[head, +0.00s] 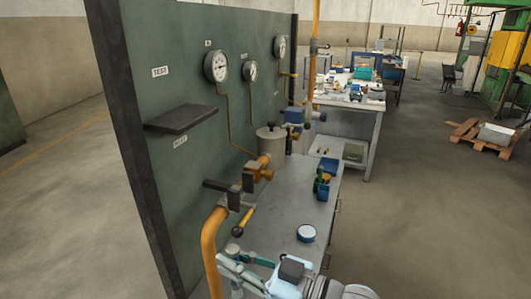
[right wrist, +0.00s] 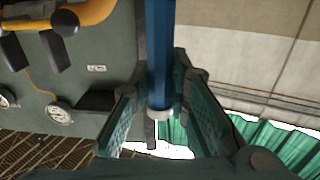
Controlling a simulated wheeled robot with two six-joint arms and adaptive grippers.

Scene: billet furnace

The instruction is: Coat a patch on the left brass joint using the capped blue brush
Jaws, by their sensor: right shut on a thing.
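My right gripper (head: 238,262) is low in the head view, in front of the bench's near end. In the right wrist view its teal fingers (right wrist: 160,115) are closed around the blue brush (right wrist: 160,50), whose shaft shows a pale collar between the fingers. Its bristles and cap do not show clearly. A brass joint (head: 258,170) sits on the orange pipe line along the green panel, above and beyond the gripper, apart from it. I cannot tell if a patch on it is coated. My left gripper is not in view.
A lever with a dark ball knob (head: 238,231) stands close above my right gripper. The thick orange pipe (head: 210,250) is just left. A dark shelf (head: 181,118) juts from the panel.

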